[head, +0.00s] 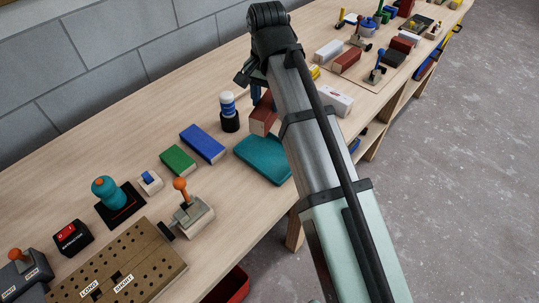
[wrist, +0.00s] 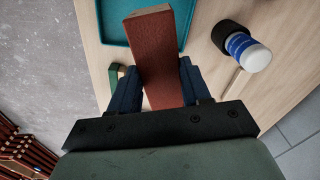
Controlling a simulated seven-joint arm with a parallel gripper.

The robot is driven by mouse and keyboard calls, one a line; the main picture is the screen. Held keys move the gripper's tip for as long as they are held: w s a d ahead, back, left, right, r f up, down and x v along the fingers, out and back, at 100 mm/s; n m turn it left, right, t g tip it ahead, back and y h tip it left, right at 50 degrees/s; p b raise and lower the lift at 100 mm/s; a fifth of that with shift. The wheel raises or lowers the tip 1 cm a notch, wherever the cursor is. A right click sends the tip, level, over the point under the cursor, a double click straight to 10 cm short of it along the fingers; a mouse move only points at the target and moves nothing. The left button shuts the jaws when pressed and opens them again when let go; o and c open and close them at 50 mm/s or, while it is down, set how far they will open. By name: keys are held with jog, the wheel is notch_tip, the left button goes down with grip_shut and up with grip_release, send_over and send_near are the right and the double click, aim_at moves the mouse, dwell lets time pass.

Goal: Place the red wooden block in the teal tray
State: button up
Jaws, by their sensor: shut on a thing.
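The red wooden block (head: 262,117) has pale bare-wood ends. My gripper (wrist: 158,68) is shut on it, with a dark blue finger on each side in the wrist view. The block (wrist: 158,40) reaches up that picture, its far end overlapping the rim of the teal tray (wrist: 108,30). In the head view the teal tray (head: 262,162) lies on the bench just below the block, its right side hidden behind my arm. The visible part of the tray is empty. How high the block is above the bench is hard to tell. My arm partly hides the gripper there.
A dark cup with a blue-and-white bottle (head: 229,110) stands close left of the block. Blue (head: 202,144) and green (head: 178,161) blocks lie left of the tray. A white block (head: 336,101) is to the right. A green piece (wrist: 115,75) sits near one finger.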

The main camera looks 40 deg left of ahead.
aim_at(269, 114)
jog(key=shift+s+d+f+n, duration=0.1)
jog(key=shift+s+d+n, duration=0.45)
jog(key=shift+n, duration=0.55)
jog(key=n, duration=0.1)
jog(key=d+n, duration=0.1)
jog(key=n, duration=0.1)
jog(key=shift+s+d+f+n, duration=0.1)
jog(key=shift+s+f+n, duration=0.05)
jog(key=shift+s+n, duration=0.2)
jog(key=n, duration=0.4)
jog(key=shift+s+d, duration=0.15)
jog(key=shift+d, duration=0.05)
jog(key=n, duration=0.4)
jog(key=shift+f+n, duration=0.15)
jog(key=shift+n, duration=0.1)
jog(key=shift+f, duration=4.9)
jog(key=shift+f, duration=0.1)
jog(key=o, duration=1.2)
jog(key=shift+c, duration=0.2)
